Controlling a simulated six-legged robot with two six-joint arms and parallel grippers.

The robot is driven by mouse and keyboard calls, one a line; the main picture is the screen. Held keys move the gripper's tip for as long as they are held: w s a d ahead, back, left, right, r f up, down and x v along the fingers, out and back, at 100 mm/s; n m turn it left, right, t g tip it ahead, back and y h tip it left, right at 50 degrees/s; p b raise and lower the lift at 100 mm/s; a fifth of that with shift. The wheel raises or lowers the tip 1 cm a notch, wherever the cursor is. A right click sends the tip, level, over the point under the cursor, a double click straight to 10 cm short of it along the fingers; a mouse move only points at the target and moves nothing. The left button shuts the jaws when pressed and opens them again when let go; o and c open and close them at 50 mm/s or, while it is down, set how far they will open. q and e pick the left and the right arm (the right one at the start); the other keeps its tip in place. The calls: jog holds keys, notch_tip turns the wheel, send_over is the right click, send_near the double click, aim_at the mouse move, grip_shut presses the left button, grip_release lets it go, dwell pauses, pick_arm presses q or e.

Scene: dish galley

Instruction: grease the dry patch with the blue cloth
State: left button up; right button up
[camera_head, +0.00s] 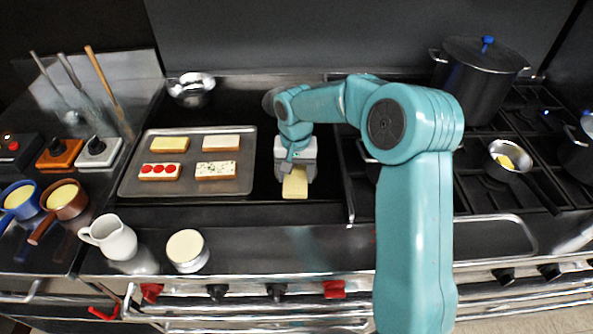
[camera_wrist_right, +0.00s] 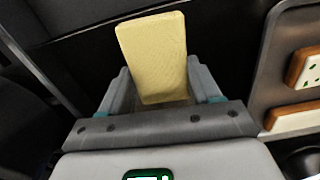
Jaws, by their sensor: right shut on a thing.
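My right gripper (camera_head: 295,165) is over the dark flat griddle (camera_head: 262,213), just right of a tray. It is shut on a pale yellow block (camera_head: 295,188), which sticks out past the fingers. In the right wrist view the block (camera_wrist_right: 152,55) stands between the two fingers (camera_wrist_right: 163,95). I cannot tell whether it touches the griddle. No blue cloth shows in either view. I cannot make out a dry patch on the dark surface. My left gripper is not in view.
A tray (camera_head: 128,186) with topped bread slices lies on the griddle. A metal bowl (camera_head: 191,88) stands behind it. A white jug (camera_head: 110,237) and a cream-topped jar (camera_head: 187,251) stand in front. A large pot (camera_head: 478,85) and small pan (camera_head: 507,160) are right.

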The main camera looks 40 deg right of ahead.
jog(key=shift+w+a, duration=0.6)
jog(key=shift+a, duration=0.05)
jog(key=shift+w+d+p, duration=0.4)
jog(key=shift+p, duration=0.05)
jog(key=shift+w+d+f+p, duration=0.15)
jog(key=shift+w+d+p, duration=0.45)
jog(key=shift+w+d, duration=0.3)
jog(key=shift+w+d+p, duration=0.15)
jog(key=shift+w+p, duration=0.1)
jog(key=shift+p, duration=0.05)
jog(key=shift+w+d+p, duration=0.55)
jog(key=shift+w+p, duration=0.1)
jog(key=shift+w, duration=0.1)
jog(key=shift+w+d+p, duration=0.35)
jog(key=shift+w+d, duration=0.15)
jog(key=shift+w+d+r+p, duration=0.25)
jog(key=shift+w+p, duration=0.15)
jog(key=shift+p, duration=0.15)
jog(key=shift+w+d+p, duration=0.55)
jog(key=shift+w+p, duration=0.1)
jog(key=shift+p, duration=0.05)
jog(key=shift+w+d+f+p, duration=0.1)
jog(key=shift+w+d+p, duration=0.25)
jog(key=shift+w+d, duration=0.1)
